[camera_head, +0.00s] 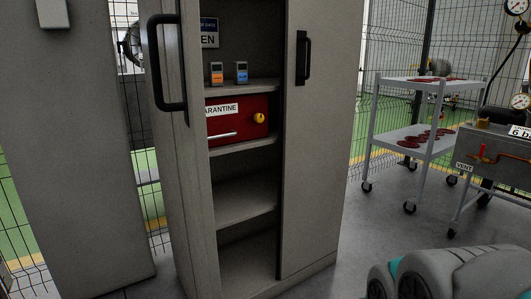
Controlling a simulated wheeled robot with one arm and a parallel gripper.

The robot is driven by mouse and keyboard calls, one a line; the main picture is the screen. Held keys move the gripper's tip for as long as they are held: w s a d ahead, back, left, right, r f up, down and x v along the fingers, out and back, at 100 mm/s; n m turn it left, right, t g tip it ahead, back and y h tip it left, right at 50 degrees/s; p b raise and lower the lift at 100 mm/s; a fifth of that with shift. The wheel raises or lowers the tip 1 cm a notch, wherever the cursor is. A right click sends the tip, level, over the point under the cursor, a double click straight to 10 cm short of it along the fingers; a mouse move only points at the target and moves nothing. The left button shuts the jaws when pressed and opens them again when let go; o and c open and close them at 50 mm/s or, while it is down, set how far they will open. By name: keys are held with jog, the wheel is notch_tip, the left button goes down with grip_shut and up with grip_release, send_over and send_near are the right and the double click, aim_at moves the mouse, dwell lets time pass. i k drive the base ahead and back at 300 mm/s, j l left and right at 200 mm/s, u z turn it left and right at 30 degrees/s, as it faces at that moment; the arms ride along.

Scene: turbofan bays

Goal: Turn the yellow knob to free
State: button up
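The yellow knob (259,117) is small and round. It sits on the right part of the front of a red box (238,119) with a white label, partly hidden, reading "ARANTINE". The box stands on a shelf inside a grey cabinet (318,150). A pale bar handle (222,135) runs low across the box front. The box's left end is hidden by the cabinet's left door. The knob is too small to read its setting. My gripper is not in view; only a grey and teal part of my arm shows at the bottom right, well apart from the knob.
The cabinet's left door (174,60) stands open, with a black handle; the right door panel (318,190) is shut. Two small devices stand on the shelf above the box. Lower shelves are empty. A trolley (402,131) and a grey unit (495,155) stand right. Floor between is clear.

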aim_at(258, 117)
jog(key=j+u, duration=0.6)
jog(key=l+u, duration=0.15)
jog(key=l, duration=0.35)
jog(key=k+l+u, duration=0.1)
jog(key=l, duration=0.4)
jog(key=k+l+u, duration=0.15)
jog(key=l, duration=0.35)
jog(key=l+u, duration=0.1)
jog(key=l, duration=0.4)
jog(key=i, duration=0.85)
